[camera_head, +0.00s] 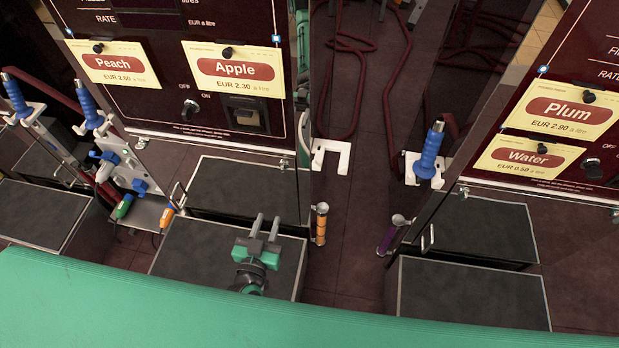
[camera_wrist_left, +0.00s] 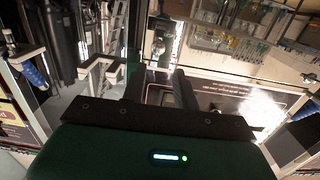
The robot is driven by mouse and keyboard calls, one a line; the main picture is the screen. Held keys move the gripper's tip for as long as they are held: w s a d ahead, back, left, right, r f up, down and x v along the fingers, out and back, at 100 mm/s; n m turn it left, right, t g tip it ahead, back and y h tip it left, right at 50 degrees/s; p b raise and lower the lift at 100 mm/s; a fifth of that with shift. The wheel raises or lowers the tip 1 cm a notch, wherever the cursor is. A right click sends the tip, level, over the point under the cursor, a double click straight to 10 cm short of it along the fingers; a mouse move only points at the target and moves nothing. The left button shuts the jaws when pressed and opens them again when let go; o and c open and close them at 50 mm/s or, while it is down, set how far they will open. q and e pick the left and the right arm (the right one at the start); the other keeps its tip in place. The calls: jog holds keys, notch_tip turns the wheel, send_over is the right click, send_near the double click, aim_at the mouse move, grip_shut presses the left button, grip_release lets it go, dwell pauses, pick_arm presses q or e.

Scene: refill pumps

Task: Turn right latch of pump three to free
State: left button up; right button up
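My left gripper (camera_head: 265,224) is over the dark top of a box in front of the Peach and Apple pump cabinet (camera_head: 170,75). Its two fingers stand apart with nothing between them; the left wrist view (camera_wrist_left: 162,90) also shows the gap. No pump number is readable, so I cannot tell which cabinet is pump three or which part is its right latch. Small metal loops show near the cabinet edges, one by the left cabinet (camera_head: 176,194) and one by the Plum and Water cabinet (camera_head: 432,237). The gripper touches neither. My right gripper is not in view.
Dark-topped boxes (camera_head: 474,290) stand before the cabinets. Blue-handled nozzles (camera_head: 88,108) hang at left, another blue handle (camera_head: 430,152) at centre right. Orange (camera_head: 321,224) and purple (camera_head: 388,240) cylinders flank a floor gap. Red hoses (camera_head: 395,110) lie behind.

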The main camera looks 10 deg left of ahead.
aim_at(282, 171)
pick_arm(q)
jog(key=shift+t, duration=0.3)
jog(key=w, duration=0.4)
jog(key=w+r, duration=0.1)
jog(key=w, duration=0.4)
jog(key=w+r+p, duration=0.1)
jog(key=w, duration=0.4)
jog(key=shift+d+r, duration=0.1)
jog(key=shift+d, duration=0.3)
grip_shut()
